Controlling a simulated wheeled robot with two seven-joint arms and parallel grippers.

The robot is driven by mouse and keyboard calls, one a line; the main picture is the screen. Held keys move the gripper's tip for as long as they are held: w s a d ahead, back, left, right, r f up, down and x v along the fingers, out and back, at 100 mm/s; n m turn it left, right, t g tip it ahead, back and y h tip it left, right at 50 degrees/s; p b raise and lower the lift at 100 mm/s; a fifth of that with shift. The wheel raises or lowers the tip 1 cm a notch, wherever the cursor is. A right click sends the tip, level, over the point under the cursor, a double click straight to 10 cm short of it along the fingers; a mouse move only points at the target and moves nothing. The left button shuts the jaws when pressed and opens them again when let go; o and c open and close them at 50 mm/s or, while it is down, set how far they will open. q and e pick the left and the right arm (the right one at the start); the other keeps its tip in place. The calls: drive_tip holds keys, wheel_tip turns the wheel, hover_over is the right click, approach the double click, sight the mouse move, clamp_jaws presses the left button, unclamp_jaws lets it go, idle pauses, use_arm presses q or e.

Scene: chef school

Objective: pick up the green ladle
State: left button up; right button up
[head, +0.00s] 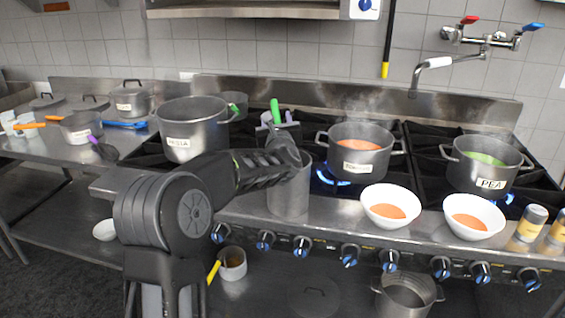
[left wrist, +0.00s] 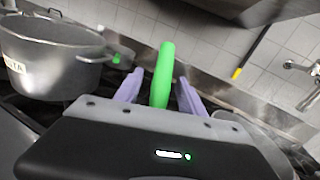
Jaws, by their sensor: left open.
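The green ladle (head: 275,111) stands with its green handle up, behind my left gripper in the head view. Its lower part is hidden. In the left wrist view the green handle (left wrist: 162,75) rises between the two purple fingers of my left gripper (left wrist: 158,90). The fingers are open, one on each side of the handle, with a gap visible on both sides. In the head view my left gripper (head: 279,120) is above a grey metal container (head: 289,194) at the stove's front edge. My right gripper is not in view.
A large pot (head: 193,127) stands left of my arm. A pot of orange soup (head: 360,150) and a pot labelled PEA (head: 485,163) stand to the right on the burners. Two white bowls of orange soup, one (head: 391,206) nearer, sit on the front edge.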

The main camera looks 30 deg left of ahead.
use_arm(q)
drive_tip(key=shift+w+a, duration=0.35)
drive_tip(key=shift+w, duration=0.05)
drive_tip(key=shift+c, duration=0.5)
clamp_jaws()
